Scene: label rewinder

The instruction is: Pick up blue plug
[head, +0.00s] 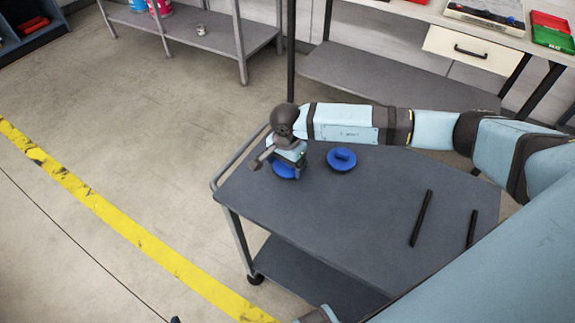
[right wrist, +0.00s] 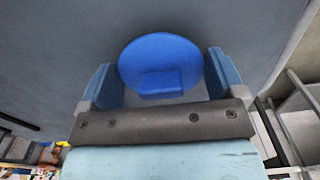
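Two blue plugs, each a round disc with a raised grip block, are on the dark grey cart top (head: 310,210). One blue plug (head: 284,171) is at the cart's far left end, partly hidden by my right gripper (head: 283,162). The other blue plug (head: 342,159) lies uncovered just to its right. In the right wrist view, a blue plug (right wrist: 160,58) shows between the two blue fingers of the right gripper (right wrist: 162,68). The fingers are wide apart, one on each side of the disc, clear of the grip block. My left gripper does not show.
Two black rods (head: 421,218) (head: 472,228) lie on the right part of the cart top. The cart has a rail at its left end and a lower shelf (head: 315,281). A grey shelf unit (head: 215,36) and a workbench with a drawer (head: 470,48) stand behind.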

